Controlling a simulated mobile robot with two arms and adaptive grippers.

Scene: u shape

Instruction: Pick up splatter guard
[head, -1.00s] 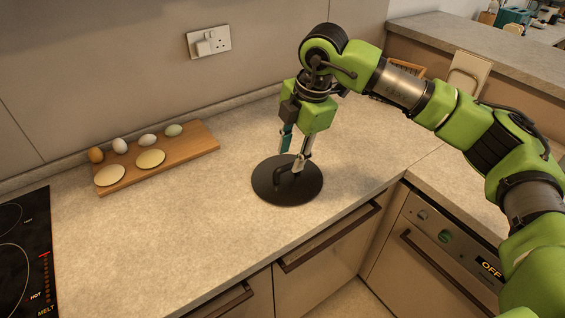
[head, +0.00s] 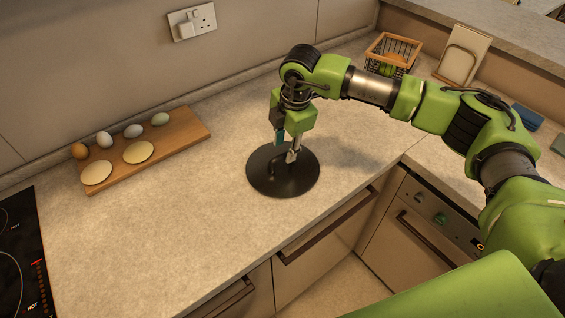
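The splatter guard (head: 262,180) is a dark round disc lying flat on the countertop, with a raised dark handle at its middle. My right gripper (head: 286,153) points down over the disc, with its fingertips at the handle. Its two fingers look apart, one on the far left side and one on the near right side of the handle. The fingers partly hide the handle, so I cannot tell whether they touch it. The disc rests on the counter. My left gripper is out of view.
A wooden board (head: 187,143) with several eggs and two pale discs lies to the left. A black hob (head: 18,255) is at the lower left. A wire basket (head: 393,52) and an upright board (head: 462,55) stand at the back right. The counter (head: 165,225) around the guard is clear.

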